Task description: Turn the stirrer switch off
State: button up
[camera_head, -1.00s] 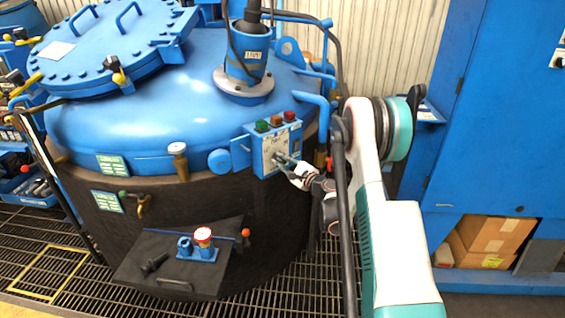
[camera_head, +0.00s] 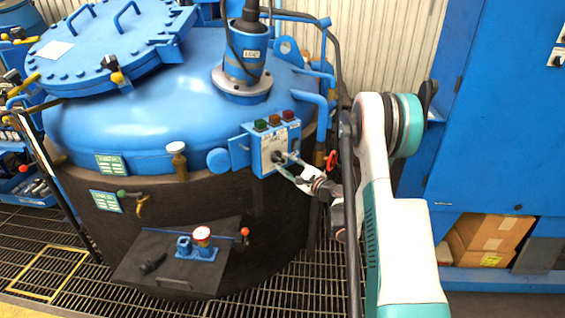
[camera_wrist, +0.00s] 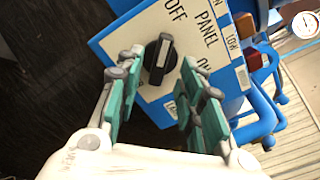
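The stirrer switch is a black rotary knob (camera_wrist: 160,58) on a white-faced panel (camera_wrist: 215,48) with "OFF" and "ON" lettering. My gripper (camera_wrist: 160,72) is open. Its green-padded fingers stand on either side of the knob in the wrist view, with visible gaps. In the head view, my gripper (camera_head: 284,167) is close in front of the panel's lower part. Whether the fingertips reach past the knob's face, I cannot tell. The knob's handle runs roughly up and down in the wrist view.
Green, orange and red buttons (camera_head: 274,120) sit on top of the panel box. A bent blue pipe (camera_head: 312,100) rises just right of it. A dark shelf (camera_head: 170,275) with small fittings is below left. A blue cabinet (camera_head: 495,110) stands at the right.

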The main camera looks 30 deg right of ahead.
jog(key=v, duration=0.3)
jog(key=shift+s, duration=0.3)
